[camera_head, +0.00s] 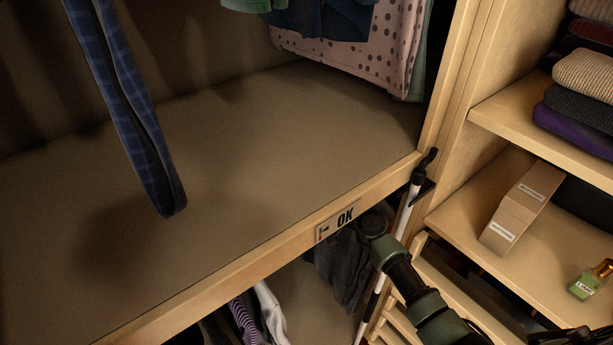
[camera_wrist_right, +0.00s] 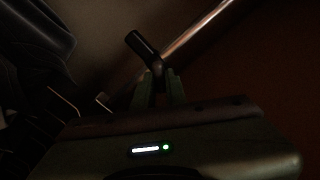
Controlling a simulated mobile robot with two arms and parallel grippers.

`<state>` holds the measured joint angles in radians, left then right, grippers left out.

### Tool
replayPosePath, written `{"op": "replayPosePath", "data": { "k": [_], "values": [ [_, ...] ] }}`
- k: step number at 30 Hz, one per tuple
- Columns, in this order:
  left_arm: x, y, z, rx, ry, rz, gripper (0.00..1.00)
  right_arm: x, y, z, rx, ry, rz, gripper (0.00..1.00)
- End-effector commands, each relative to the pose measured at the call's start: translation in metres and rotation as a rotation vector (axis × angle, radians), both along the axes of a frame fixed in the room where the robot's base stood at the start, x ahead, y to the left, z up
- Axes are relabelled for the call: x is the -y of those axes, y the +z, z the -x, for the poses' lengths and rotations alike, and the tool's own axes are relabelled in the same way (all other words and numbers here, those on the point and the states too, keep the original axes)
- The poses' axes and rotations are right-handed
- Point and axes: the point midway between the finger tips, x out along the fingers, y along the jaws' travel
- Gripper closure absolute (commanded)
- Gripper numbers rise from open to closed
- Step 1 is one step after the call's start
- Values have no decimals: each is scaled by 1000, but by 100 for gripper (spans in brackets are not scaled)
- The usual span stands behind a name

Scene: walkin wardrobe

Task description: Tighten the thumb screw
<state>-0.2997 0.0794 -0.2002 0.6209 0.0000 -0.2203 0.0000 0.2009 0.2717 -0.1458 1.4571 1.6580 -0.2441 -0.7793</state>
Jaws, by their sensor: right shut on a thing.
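In the right wrist view my right gripper (camera_wrist_right: 157,86) has its two green fingers closed on the lower end of a small dark piece, which I take to be the thumb screw (camera_wrist_right: 143,46). Its dark, rounded lever part sticks up past the fingertips and leans left. A pale metal rail (camera_wrist_right: 195,32) runs diagonally just behind it. The view is dark, so the threads and any gap at the seat cannot be made out. In the head view my green right arm comes in from the lower right to below the shelf edge; its fingers and the screw are hidden there. My left gripper is in no view.
A white pole (camera_head: 407,215) with a black handle (camera_head: 425,170) stands close by. Clothes (camera_head: 340,270) hang below.

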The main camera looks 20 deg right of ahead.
Motion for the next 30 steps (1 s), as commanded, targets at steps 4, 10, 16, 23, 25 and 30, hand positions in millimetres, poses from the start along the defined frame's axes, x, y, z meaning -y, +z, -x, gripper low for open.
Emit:
{"op": "replayPosePath", "data": {
  "k": [4, 10, 16, 23, 25, 30],
  "values": [
    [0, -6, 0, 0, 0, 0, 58, 0, -2, 0, -45, 1, -126, 100],
    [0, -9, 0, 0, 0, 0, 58, 1, -2, 0, -110, 0, -304, 100],
    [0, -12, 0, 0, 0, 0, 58, 1, -2, 0, -175, 0, -483, 100],
    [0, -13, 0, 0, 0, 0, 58, 2, -3, 0, -250, 0, -689, 100],
    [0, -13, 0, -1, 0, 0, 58, 1, -3, 0, -273, 1, -752, 100],
    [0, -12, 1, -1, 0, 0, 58, 2, -3, 0, -328, -1, -904, 100]
  ]
}}
